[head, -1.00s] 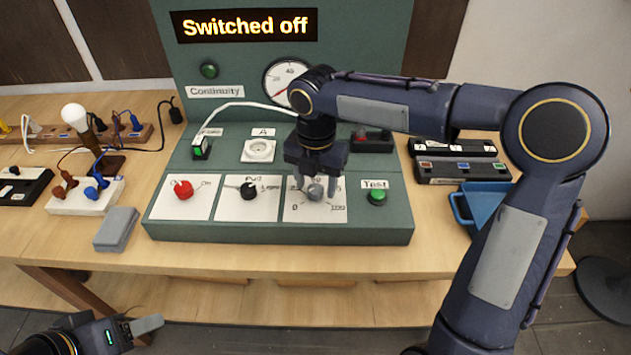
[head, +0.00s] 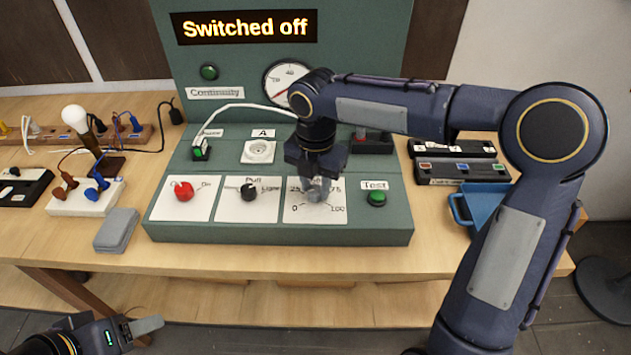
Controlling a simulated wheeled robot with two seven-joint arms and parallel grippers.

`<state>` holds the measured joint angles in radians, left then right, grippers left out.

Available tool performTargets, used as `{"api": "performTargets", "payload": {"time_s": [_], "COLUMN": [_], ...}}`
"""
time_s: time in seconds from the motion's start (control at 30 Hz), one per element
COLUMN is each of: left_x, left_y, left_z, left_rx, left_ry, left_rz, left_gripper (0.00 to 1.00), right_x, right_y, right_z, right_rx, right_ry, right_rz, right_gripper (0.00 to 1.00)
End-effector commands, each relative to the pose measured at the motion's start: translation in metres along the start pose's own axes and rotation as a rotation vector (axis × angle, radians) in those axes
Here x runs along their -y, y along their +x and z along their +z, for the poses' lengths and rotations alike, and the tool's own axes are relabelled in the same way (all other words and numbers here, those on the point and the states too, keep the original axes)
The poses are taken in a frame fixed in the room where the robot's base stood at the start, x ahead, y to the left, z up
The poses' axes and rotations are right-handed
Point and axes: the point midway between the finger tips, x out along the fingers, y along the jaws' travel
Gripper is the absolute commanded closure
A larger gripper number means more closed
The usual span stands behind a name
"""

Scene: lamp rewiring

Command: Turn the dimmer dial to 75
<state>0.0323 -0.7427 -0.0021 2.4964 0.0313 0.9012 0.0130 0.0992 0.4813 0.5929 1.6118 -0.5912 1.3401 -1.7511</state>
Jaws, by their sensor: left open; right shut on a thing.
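The dimmer dial (head: 313,196) is a grey knob on a white plate (head: 335,213) marked 0, 25, 75 and 100, at the right of three plates on the green panel's sloped front. My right gripper (head: 317,188) comes down over the dial from above and is shut on it. Its fingers cover much of the knob, so I cannot tell where the dial points. My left gripper (head: 146,326) is open and empty at the lower left, below the table's front edge.
Left of the dial are a black knob (head: 248,191) and a red knob (head: 184,191). A green Test button (head: 377,197) is close on the right. The display (head: 245,27) reads "Switched off". A blue tray (head: 484,205) stands further right.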

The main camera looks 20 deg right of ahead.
Motion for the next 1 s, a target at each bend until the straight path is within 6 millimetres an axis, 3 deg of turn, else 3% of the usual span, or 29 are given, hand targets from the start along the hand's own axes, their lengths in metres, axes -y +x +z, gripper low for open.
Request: {"api": "performTargets", "payload": {"time_s": [1.0], "left_x": [-0.007], "left_y": [-0.015], "left_z": [-0.008], "left_rx": [0.000], "left_ry": [0.000], "left_rz": [0.000], "left_gripper": [0.43], "right_x": [0.001], "right_y": [-0.001], "right_z": [-0.001], "right_rx": [0.001], "right_ry": [0.909], "right_rz": [0.000], "right_gripper": [0.93]}}
